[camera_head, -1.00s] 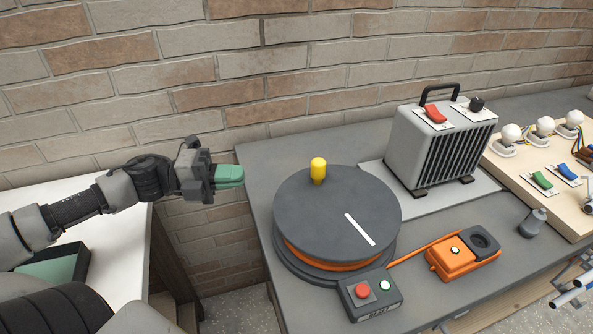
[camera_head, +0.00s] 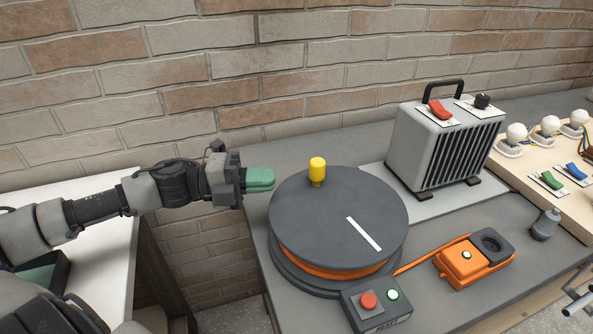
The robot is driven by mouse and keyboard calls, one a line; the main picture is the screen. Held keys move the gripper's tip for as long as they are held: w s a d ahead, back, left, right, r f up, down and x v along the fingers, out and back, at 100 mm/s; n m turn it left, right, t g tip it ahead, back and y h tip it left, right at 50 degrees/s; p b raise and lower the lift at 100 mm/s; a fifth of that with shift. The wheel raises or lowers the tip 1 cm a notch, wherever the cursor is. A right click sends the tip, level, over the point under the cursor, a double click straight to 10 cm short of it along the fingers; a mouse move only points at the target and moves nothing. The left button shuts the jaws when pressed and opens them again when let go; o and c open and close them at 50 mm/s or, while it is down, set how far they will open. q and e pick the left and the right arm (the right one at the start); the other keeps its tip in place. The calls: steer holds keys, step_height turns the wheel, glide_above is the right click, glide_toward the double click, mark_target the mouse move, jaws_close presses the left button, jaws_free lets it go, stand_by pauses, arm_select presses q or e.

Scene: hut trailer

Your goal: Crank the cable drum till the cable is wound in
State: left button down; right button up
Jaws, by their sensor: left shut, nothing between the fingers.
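The cable drum (camera_head: 320,225) is a dark grey disc lying flat on the grey bench, with a white stripe (camera_head: 364,234) on its top. Its yellow crank knob (camera_head: 317,170) stands upright near the far rim. Orange cable (camera_head: 332,270) shows wound under the disc, and a straight orange length (camera_head: 432,255) runs right to an orange cable-end box (camera_head: 470,262). My left gripper (camera_head: 262,180), with green fingers, is shut and empty. In the picture it is just left of the drum's rim, apart from the knob. My right gripper is not clearly in view.
A control box (camera_head: 377,302) with a red and a green button stands in front of the drum. A grey heater-like box (camera_head: 445,145) with a handle stands behind right. A wooden board (camera_head: 545,185) holds bulbs and switches. A brick wall (camera_head: 290,80) closes the back.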

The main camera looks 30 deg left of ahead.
mark_target(313, 167)
arm_select(q)
steer(key=shift+r+p+x, duration=0.2)
steer(key=shift+p+x, duration=0.25)
steer(key=shift+x, duration=1.45)
steer(key=w+p, duration=0.1)
steer(key=w, duration=0.1)
steer(key=shift+w+d, duration=0.15)
steer(key=shift+w, duration=0.15)
steer(key=shift+w+d+f, duration=0.15)
steer(key=shift+w+f, duration=0.05)
steer(key=shift+w, duration=0.4)
steer(key=shift+w, duration=0.1)
steer(key=shift+w+m+g+h, duration=0.2)
steer(key=shift+m+g+h, duration=0.1)
steer(key=shift+g, duration=0.1)
steer(key=shift+w+g, duration=0.15)
steer(key=shift+g, duration=0.15)
